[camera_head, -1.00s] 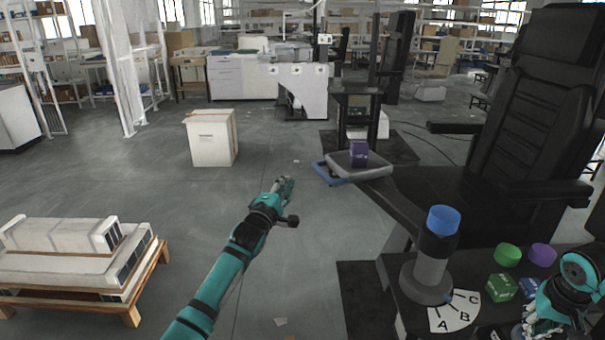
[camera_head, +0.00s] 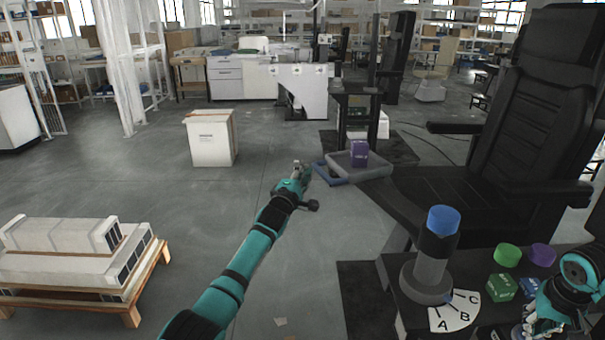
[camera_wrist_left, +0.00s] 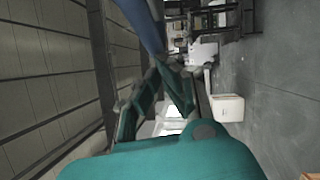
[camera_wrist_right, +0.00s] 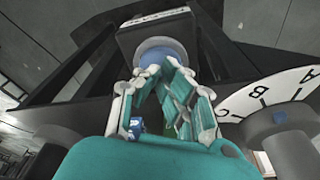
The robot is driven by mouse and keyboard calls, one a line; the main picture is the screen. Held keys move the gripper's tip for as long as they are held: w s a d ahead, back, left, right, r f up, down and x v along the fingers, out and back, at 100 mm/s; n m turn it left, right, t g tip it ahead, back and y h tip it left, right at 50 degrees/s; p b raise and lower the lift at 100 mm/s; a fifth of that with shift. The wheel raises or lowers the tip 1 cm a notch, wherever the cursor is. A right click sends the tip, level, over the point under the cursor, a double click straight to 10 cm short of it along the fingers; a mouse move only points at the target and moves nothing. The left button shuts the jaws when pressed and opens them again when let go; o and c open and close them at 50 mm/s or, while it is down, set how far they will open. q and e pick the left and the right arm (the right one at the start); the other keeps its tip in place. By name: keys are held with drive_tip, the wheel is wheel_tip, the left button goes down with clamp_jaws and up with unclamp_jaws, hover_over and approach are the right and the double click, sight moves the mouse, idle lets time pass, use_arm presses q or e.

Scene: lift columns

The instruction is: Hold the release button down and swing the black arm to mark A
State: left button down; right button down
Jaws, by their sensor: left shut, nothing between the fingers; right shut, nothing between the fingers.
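A grey post with a black collar and blue cap (camera_head: 443,220) stands at the right, with a white fan-shaped dial (camera_head: 455,312) lettered A, B, C at its foot. A black arm (camera_head: 400,197) seems to run from behind the post towards a grey tray (camera_head: 372,171) with a blue bar at its left; the joint is hard to make out. My left gripper (camera_head: 298,168) is shut and empty, left of the bar, which shows close by in the left wrist view (camera_wrist_left: 142,24). My right gripper (camera_wrist_right: 170,85) is shut and empty in front of a round blue button (camera_wrist_right: 160,54); contact is unclear.
A purple box (camera_head: 360,152) stands on the tray. Green (camera_head: 507,255) and purple (camera_head: 542,254) round caps sit right of the post, with small boxes below them. A black chair (camera_head: 535,110) stands behind. A white carton (camera_head: 210,140) is on open floor at the left.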

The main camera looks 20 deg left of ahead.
sight(316, 167)
use_arm(q)
drive_tip(key=w, duration=0.1)
drive_tip(key=w+d, duration=0.1)
drive_tip(key=w, duration=0.2)
drive_tip(key=shift+d, duration=0.35)
use_arm(e)
drive_tip(key=shift+f, duration=0.15)
use_arm(q)
drive_tip(key=shift+w+d, duration=0.25)
drive_tip(key=shift+d, duration=0.05)
